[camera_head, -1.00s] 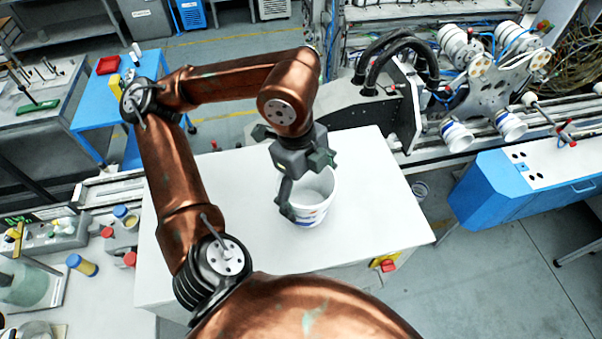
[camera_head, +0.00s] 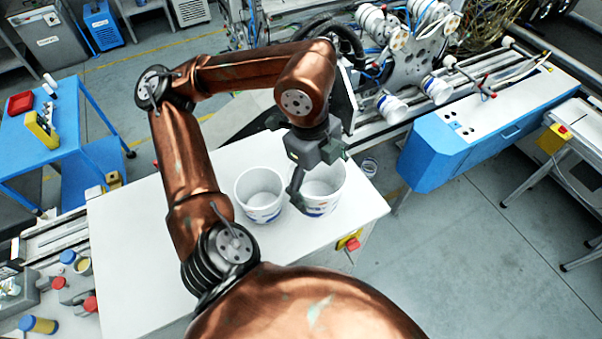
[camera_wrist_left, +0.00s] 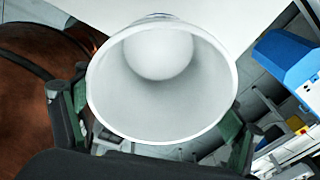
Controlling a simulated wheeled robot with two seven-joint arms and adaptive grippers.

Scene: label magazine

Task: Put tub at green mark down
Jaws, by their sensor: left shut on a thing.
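A white tub (camera_head: 326,205) with a printed blue band is in my left gripper (camera_head: 316,182), near the right end of the white table (camera_head: 130,240). One dark finger lies against its near left side; the other finger is mostly hidden. In the left wrist view the held tub (camera_wrist_left: 160,105) shows its open, empty inside, with a green-padded finger on each side. I cannot tell whether its base touches the table. A second white tub (camera_head: 262,213) stands upright on the table just left of it. No green mark shows. My right gripper is not in view.
A blue machine cabinet (camera_head: 432,158) stands right of the table across a floor gap. A red and yellow switch (camera_head: 351,244) sits at the table's front edge. Jars with coloured lids (camera_head: 75,262) are at the lower left. The table's left part is clear.

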